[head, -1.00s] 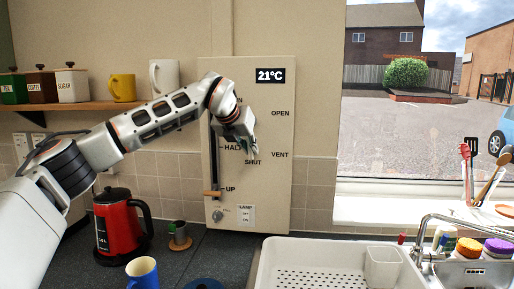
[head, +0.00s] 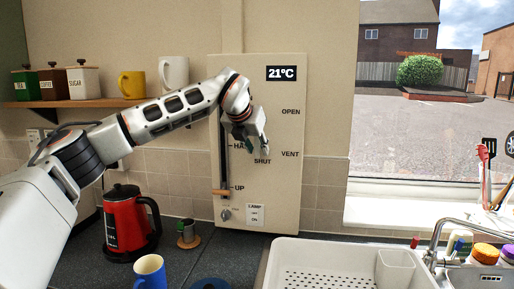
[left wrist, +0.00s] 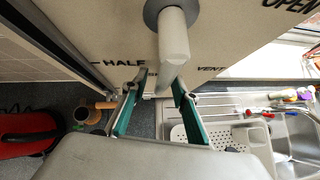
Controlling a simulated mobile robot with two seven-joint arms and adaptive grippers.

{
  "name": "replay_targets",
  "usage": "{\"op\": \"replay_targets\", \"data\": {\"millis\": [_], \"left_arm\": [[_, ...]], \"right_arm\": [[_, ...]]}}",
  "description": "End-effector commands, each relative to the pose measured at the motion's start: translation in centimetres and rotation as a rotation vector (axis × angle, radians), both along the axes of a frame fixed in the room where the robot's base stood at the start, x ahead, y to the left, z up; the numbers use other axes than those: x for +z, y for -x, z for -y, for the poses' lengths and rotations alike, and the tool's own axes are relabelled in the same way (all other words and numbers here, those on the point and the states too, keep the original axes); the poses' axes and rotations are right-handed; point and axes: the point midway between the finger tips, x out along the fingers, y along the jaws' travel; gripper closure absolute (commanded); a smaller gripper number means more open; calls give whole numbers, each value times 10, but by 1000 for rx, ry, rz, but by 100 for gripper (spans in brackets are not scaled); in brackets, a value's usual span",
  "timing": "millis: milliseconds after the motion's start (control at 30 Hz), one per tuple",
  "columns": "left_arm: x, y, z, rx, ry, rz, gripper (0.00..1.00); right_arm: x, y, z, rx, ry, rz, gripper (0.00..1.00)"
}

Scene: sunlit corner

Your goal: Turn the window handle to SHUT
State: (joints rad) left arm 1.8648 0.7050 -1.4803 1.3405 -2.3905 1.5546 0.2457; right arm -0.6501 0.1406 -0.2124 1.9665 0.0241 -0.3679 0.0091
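The window handle (left wrist: 174,48) is a pale lever on a round grey hub, in the left wrist view. It runs from the hub down toward my left gripper (left wrist: 158,92), and its free end lies between the two green-padded fingers, which stand apart. I cannot tell whether either finger touches it. The handle covers part of the label between HALF and VENT. In the head view my left gripper (head: 259,144) is in front of the cream panel (head: 285,205), just above the word SHUT (head: 262,161), and hides the handle. My right gripper is not in view.
The panel also has a vertical slot with a wooden knob (head: 222,192) at UP, a lamp dial (head: 225,215) and a 21°C display (head: 282,73). Below are a red kettle (head: 128,225), a blue mug (head: 150,271) and a white sink tray (head: 345,257). A shelf (head: 75,103) holds canisters and mugs.

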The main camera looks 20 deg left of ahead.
Motion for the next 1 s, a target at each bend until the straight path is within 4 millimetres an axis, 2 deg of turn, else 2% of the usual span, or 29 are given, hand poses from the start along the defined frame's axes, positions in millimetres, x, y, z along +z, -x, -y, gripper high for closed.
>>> {"op": "replay_targets", "data": {"millis": [233,367,733,1000], "left_arm": [[2,1,0,0,1,3,72],[10,7,0,0,1,5,72],[61,58,4,1,0,5,72],[83,82,6,1,1,2,72]], "right_arm": [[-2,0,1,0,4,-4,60],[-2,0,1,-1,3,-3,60],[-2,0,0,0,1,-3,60],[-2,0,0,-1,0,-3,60]]}}
